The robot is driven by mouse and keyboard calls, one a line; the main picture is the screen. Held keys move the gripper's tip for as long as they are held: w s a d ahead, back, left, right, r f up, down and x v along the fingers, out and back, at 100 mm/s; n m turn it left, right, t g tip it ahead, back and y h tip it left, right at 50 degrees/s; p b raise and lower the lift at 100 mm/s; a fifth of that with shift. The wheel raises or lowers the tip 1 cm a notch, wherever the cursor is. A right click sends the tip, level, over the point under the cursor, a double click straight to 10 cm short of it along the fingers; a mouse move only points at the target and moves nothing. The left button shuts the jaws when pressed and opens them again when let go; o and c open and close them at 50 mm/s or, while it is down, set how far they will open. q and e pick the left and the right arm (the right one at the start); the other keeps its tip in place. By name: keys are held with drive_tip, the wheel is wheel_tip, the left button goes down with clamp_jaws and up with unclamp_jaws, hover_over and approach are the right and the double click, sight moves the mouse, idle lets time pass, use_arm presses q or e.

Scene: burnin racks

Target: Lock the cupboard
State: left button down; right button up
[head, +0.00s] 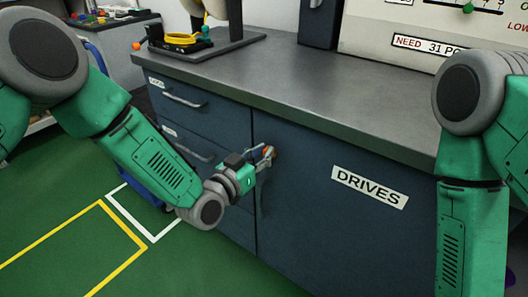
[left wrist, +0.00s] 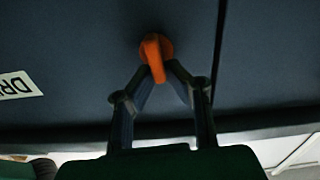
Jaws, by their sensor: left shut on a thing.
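The cupboard (head: 330,225) is a dark blue door with a white "DRIVES" label, under a grey worktop. It looks closed, its edge in line with the drawer fronts on its left. An orange turn knob (left wrist: 154,56) sits on the door near that edge; only a little orange shows in the head view (head: 268,150). My left gripper (head: 266,158) is at the knob, and in the left wrist view its two fingers (left wrist: 160,75) are closed on the knob's orange grip. My right gripper is outside both views; only my right arm shows in the head view.
A drawer stack (head: 190,137) with bar handles stands left of the door. The grey worktop (head: 300,80) overhangs above my left gripper and carries a stand with a yellow coil (head: 182,39). Green floor (head: 60,215) with yellow and white lines is clear in front.

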use_arm(q)
drive_tip(key=n+b, duration=0.1)
drive_tip(key=n, duration=0.4)
drive_tip(key=a+f+n+b, duration=0.1)
drive_tip(key=n, duration=0.5)
drive_tip(key=w+f+n+b, duration=0.1)
drive_tip(key=n, duration=0.5)
drive_tip(key=shift+a, duration=0.3)
drive_tip(key=shift+f, duration=0.1)
idle(0.3)
drive_tip(key=c, duration=1.6)
unclamp_jaws()
drive_tip(key=shift+s+a, duration=0.1)
